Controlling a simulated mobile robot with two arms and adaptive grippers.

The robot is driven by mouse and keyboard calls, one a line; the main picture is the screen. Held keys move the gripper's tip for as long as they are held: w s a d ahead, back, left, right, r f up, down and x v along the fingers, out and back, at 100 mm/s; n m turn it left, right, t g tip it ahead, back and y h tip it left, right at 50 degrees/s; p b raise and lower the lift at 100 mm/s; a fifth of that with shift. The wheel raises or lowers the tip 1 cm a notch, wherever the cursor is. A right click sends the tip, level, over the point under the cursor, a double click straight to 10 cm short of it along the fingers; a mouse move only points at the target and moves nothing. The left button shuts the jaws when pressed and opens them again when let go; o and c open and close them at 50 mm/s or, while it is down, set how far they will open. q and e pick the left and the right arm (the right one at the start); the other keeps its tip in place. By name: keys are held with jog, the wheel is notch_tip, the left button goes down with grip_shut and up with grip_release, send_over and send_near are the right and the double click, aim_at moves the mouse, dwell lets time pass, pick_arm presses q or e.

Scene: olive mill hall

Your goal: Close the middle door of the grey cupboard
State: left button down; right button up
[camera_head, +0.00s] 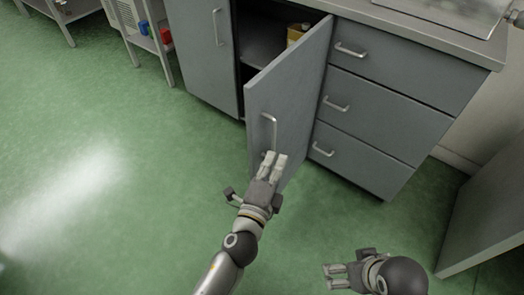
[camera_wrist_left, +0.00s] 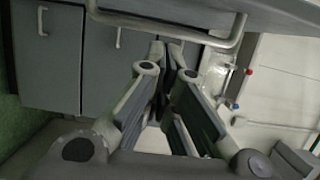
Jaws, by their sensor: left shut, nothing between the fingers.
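The middle door (camera_head: 290,95) of the grey cupboard (camera_head: 400,85) stands wide open, swung out toward me. In the left wrist view the shut fingertips (camera_wrist_left: 175,48) are close to a large bar handle (camera_wrist_left: 165,33). My right gripper (camera_head: 336,277) is low at the right, away from the cupboard; I cannot tell its opening.
Behind the door is a dark compartment with a yellowish can (camera_head: 297,33). A shut door (camera_head: 205,50) is to the left, and several shut drawers (camera_head: 385,100) to the right. A grey panel (camera_head: 485,215) stands at right. The green floor at left is clear.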

pick_arm(q)
jog(key=shift+w+a+p, duration=0.35)
jog(key=shift+w+a, duration=1)
jog(key=shift+a, duration=0.3)
jog(key=shift+a, duration=0.1)
